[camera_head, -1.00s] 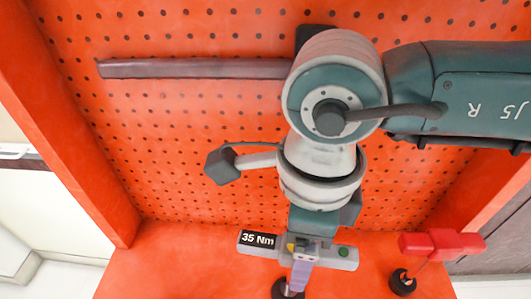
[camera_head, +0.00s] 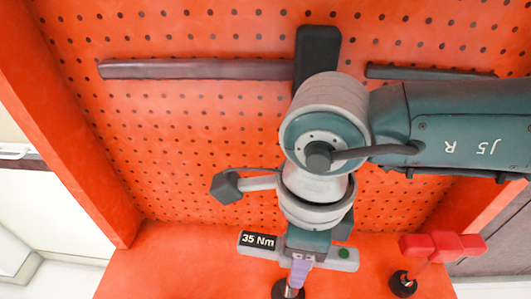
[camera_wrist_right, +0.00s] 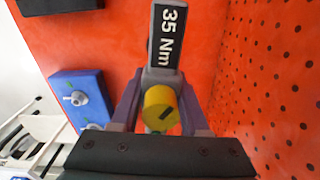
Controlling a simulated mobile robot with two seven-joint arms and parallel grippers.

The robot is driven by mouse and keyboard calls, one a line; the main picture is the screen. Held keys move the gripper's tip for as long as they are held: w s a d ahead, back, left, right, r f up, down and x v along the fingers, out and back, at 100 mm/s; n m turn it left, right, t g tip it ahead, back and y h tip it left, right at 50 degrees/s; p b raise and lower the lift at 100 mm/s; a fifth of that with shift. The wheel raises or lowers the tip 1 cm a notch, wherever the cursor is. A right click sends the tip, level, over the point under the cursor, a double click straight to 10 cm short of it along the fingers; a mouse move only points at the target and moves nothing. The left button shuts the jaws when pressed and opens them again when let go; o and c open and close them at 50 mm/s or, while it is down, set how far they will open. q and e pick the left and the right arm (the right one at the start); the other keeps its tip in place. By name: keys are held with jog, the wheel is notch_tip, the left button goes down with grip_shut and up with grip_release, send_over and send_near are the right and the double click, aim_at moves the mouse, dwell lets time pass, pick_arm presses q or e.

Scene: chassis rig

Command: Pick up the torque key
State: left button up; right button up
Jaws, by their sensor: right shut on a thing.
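The gripper and wrist hide the middle of the key. My left gripper is out of view.
A red T-handled tool (camera_head: 442,246) stands on a black base at the right. Another black base (camera_head: 286,289) is below the key. An orange perforated panel (camera_head: 180,140) with dark bars (camera_head: 200,69) fills the back. A blue block (camera_wrist_right: 80,97) shows in the wrist view.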

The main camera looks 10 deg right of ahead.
grip_shut()
jog(key=shift+r, duration=0.15)
notch_tip(320, 180, up, 20)
dwell(0.6)
jog(key=shift+r, duration=0.1)
dwell(0.3)
jog(key=shift+r+p, duration=0.45)
jog(key=shift+r, duration=0.9)
